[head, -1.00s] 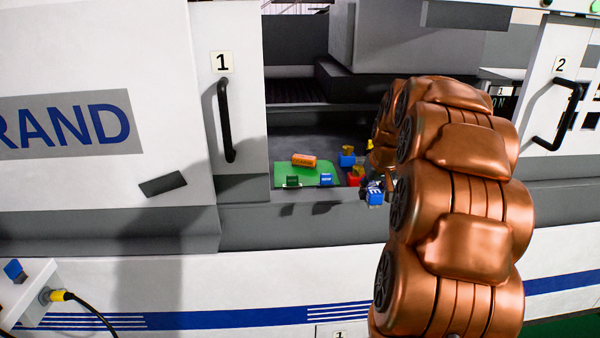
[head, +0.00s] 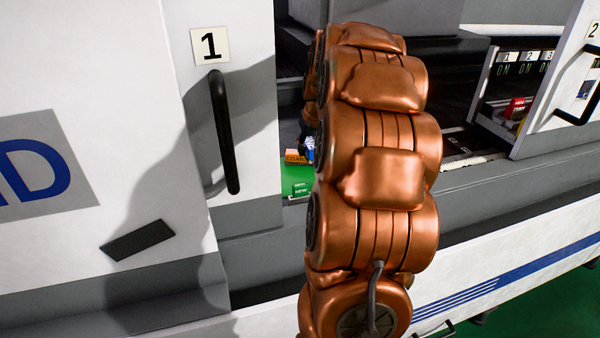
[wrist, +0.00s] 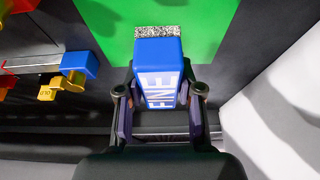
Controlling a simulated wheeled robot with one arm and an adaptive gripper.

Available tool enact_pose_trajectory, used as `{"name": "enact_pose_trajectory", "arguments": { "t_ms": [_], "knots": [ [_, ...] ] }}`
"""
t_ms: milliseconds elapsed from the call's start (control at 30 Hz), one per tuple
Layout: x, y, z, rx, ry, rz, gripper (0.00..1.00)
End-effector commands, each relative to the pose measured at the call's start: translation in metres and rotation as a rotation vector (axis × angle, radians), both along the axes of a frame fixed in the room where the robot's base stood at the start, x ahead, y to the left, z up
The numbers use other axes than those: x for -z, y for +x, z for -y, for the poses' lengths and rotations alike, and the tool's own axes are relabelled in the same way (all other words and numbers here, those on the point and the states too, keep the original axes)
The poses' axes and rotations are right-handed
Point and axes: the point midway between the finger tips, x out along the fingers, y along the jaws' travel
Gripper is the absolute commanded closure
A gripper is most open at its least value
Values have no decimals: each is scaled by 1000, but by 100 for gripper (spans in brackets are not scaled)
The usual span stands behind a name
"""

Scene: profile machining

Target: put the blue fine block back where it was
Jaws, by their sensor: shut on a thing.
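The blue fine block (wrist: 158,72), lettered in white and with a speckled grey end, is between the fingers of my gripper (wrist: 160,98) in the wrist view. The gripper is shut on it. A green mat (wrist: 215,25) lies below and beyond the block. In the head view the blue block (head: 309,150) shows as a small patch beside an orange block (head: 296,157) over the green mat (head: 290,174). My arm hides most of the gripper and mat there. I cannot tell whether the block touches the mat.
A blue block with a yellow part (wrist: 78,66) and red and yellow pieces (wrist: 8,78) lie left in the wrist view. Door 1 (head: 225,110) edges the opening. A red block (head: 515,108) stands at right.

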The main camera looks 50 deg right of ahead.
Motion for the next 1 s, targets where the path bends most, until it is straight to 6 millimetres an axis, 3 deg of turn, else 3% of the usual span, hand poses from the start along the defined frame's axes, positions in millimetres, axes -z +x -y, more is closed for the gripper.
{"name": "enact_pose_trajectory", "arguments": {
  "t_ms": [300,733,1000],
  "knots": [
    [44,1,-4,-6,3,-3,100],
    [90,2,-4,-6,3,-3,100],
    [93,2,-3,-6,1,0,100]
  ]
}}
